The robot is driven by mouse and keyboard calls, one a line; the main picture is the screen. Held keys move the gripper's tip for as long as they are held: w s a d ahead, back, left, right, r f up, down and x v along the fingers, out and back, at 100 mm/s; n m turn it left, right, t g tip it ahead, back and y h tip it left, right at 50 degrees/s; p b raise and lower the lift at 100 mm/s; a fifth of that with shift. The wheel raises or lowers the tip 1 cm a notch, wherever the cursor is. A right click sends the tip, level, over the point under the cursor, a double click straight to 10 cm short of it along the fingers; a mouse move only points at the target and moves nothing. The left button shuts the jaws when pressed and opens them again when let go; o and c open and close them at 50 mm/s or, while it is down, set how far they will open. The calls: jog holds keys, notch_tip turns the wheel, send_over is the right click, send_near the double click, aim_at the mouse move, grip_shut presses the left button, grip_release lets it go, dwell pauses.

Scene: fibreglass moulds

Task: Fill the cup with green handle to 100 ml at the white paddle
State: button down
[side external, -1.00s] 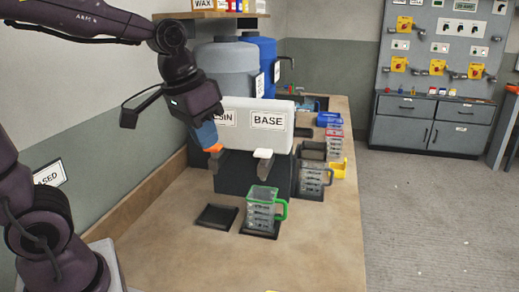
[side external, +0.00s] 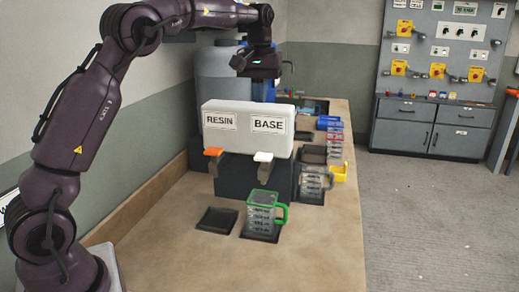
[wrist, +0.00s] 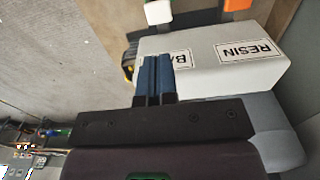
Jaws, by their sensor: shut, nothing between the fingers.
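The cup with green handle (side external: 262,213) stands upright on a dark pad in front of the dispenser; I cannot read its fill level. The white paddle (side external: 263,157) sticks out under the BASE label of the white dispenser box (side external: 248,143). It also shows at the top of the wrist view (wrist: 158,12). The orange paddle (side external: 213,152) is under the RESIN label, to the left. My gripper (wrist: 157,62) is shut and empty, its blue fingers over the box in the wrist view. In the side view, my wrist is above the box and the fingers are hidden.
An empty dark pad (side external: 217,220) lies left of the green-handled cup. A grey drum (side external: 224,75) stands behind the box. The front of the bench is clear.

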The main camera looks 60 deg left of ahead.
aim_at(259, 158)
jog(key=shift+s+d+f, duration=0.1)
jog(key=shift+f, duration=0.1)
notch_tip(259, 158, down, 14)
jog(key=shift+r, duration=0.1)
dwell(0.6)
jog(key=shift+f, duration=1.2)
jog(key=shift+s+f, duration=0.1)
dwell(1.9)
notch_tip(259, 158, up, 15)
jog(key=shift+f, duration=0.15)
dwell(0.3)
dwell(0.9)
